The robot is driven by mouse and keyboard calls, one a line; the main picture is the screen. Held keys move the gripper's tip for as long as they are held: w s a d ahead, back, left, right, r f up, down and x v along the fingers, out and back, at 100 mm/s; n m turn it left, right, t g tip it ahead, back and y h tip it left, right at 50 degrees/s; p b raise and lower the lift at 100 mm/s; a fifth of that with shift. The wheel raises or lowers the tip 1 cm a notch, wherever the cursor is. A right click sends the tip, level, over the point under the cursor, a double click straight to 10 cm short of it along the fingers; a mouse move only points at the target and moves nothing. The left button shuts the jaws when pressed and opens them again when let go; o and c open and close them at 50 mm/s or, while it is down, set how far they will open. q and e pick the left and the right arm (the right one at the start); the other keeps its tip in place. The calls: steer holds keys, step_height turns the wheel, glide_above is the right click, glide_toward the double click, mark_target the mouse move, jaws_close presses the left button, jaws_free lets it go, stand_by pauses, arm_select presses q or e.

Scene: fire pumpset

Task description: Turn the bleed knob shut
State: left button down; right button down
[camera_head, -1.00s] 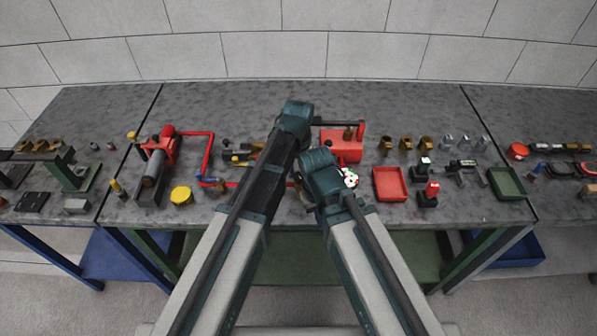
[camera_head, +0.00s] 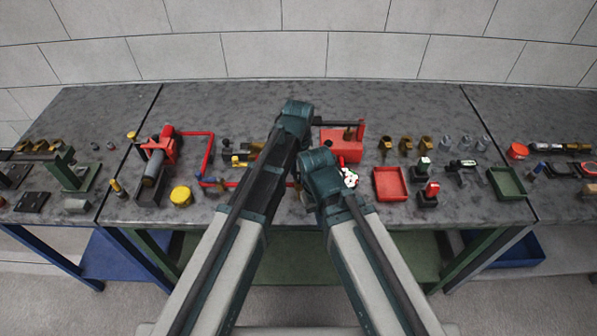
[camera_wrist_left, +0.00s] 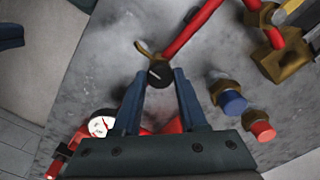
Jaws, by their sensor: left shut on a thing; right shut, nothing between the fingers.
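A round black knob (camera_wrist_left: 159,73) with a small pale mark sits at the end of the red pipe, beside a curved brass lever, in the left wrist view. I take it as the bleed knob. My left gripper (camera_wrist_left: 161,82) has a finger on each side of it and is shut on it. In the head view my left gripper (camera_head: 293,118) is above the red pump piping, and its wrist hides its fingers and the knob. My right gripper (camera_head: 322,170) is lower and to the right, shut and empty, its fingertips hidden by its own wrist.
A white gauge (camera_wrist_left: 101,124) is close to the left gripper. Blue (camera_wrist_left: 232,102) and red (camera_wrist_left: 260,127) caps on brass fittings are to its right. A red tank (camera_head: 341,146), a red tray (camera_head: 390,184) and a yellow cap (camera_head: 181,196) are on the bench.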

mark_target(298, 175)
stand_by(0.4)
arm_select(q)
steer(key=shift+c, duration=2.2)
jaws_free()
step_height(298, 175, up, 14)
steer(key=p, duration=1.4)
steer(key=shift+f, duration=0.1)
